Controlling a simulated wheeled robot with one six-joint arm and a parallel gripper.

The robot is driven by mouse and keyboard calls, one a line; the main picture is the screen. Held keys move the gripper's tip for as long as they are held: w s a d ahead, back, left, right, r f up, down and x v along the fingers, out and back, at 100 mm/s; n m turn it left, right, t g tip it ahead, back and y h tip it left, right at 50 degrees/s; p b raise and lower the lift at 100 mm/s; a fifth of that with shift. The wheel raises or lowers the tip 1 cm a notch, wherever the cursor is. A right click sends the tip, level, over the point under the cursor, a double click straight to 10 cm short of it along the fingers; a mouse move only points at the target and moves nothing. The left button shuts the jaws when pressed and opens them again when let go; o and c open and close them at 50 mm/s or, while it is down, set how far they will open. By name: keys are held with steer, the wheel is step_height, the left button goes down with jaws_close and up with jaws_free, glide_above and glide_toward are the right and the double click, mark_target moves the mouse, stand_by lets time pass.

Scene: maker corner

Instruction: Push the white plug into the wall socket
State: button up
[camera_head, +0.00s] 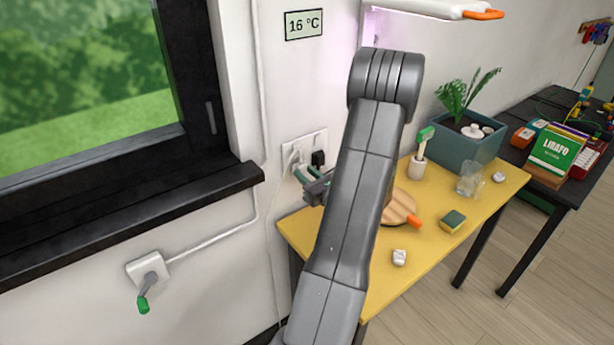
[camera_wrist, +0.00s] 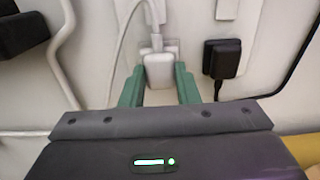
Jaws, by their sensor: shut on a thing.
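The white plug (camera_wrist: 158,71) is between the green fingers of my gripper (camera_wrist: 159,75) in the wrist view. My gripper is shut on it. A white cord leads from the plug and loops upward. The wall socket plate (camera_head: 318,139) is on the white wall above the yellow table in the head view. The plug is close in front of the plate; whether it touches or sits in the socket cannot be told. In the head view my gripper (camera_head: 303,176) is at the socket, partly hidden by my arm.
A black adapter (camera_wrist: 221,58) sits at the socket, right of the white plug, close to my right finger. The yellow table (camera_head: 455,242) holds a round wooden board (camera_head: 398,208), a sponge (camera_head: 453,221) and a planter (camera_head: 447,143). A window sill (camera_head: 130,222) juts out at left.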

steer(key=shift+w+a, duration=0.3)
steer(key=shift+w, duration=0.1)
stand_by(0.4)
steer(key=o, duration=1)
steer(key=shift+s+d, duration=0.1)
steer(key=b+v, duration=0.3)
steer(key=v, duration=1)
steer(key=shift+s, duration=0.25)
steer(key=shift+w+d, duration=0.1)
steer(key=p+x, duration=0.2)
steer(key=x, duration=1.1)
steer(key=shift+w+a+p, duration=0.2)
steer(key=shift+w+p, duration=0.05)
steer(key=shift+p, duration=0.1)
